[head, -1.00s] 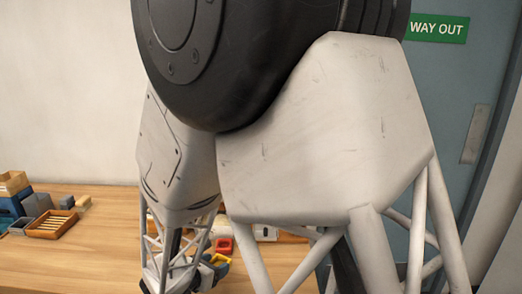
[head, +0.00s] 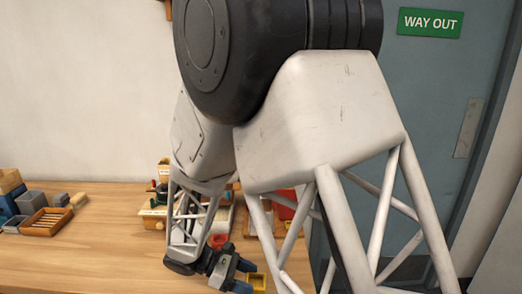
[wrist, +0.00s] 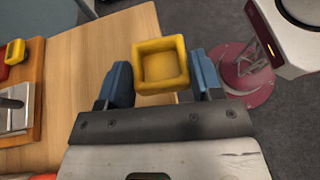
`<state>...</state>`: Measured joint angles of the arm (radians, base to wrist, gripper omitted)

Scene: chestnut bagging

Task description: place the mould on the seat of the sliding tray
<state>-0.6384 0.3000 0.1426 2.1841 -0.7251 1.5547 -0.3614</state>
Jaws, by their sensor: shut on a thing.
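The mould, a yellow square open box (wrist: 160,88), sits between the two blue fingers of my gripper (wrist: 162,82) in the wrist view. My gripper is shut on it and holds it over the table's edge. In the head view my gripper (head: 236,272) is low at the front, with the yellow mould (head: 258,281) at its fingertips. The sliding tray and its seat cannot be made out for sure. A wooden board with a metal plate and dark handle (wrist: 14,108) lies at the left of the wrist view; I cannot tell whether it is the tray.
A wooden table (head: 90,250) carries a slatted wooden tray (head: 48,222) and several blocks at the left. A red ring-like part (head: 217,241) and other items stand behind my gripper, partly hidden by my arm. The table's middle left is clear. Grey floor lies beyond its edge.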

